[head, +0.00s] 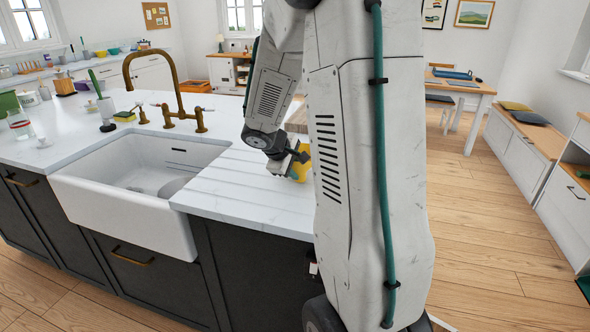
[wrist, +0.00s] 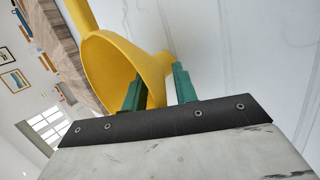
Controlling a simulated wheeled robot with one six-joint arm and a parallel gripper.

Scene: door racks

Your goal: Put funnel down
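The yellow funnel (wrist: 108,62) fills the upper middle of the wrist view, its wide mouth turned toward the camera. My gripper (wrist: 160,88) has one green finger inside the mouth and the other outside, with the funnel's wall between them. In the head view the funnel (head: 302,166) shows as a small yellow patch at my gripper (head: 292,172), low over the white countertop (head: 235,180), right of the sink. My arm hides part of it there. I cannot tell whether the funnel touches the countertop.
A wooden board (head: 297,119) lies behind the gripper, partly hidden by my arm; its edge (wrist: 62,45) shows in the wrist view. The white sink (head: 140,170) and brass faucet (head: 180,90) are to the left. The ridged counter between sink and gripper is clear.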

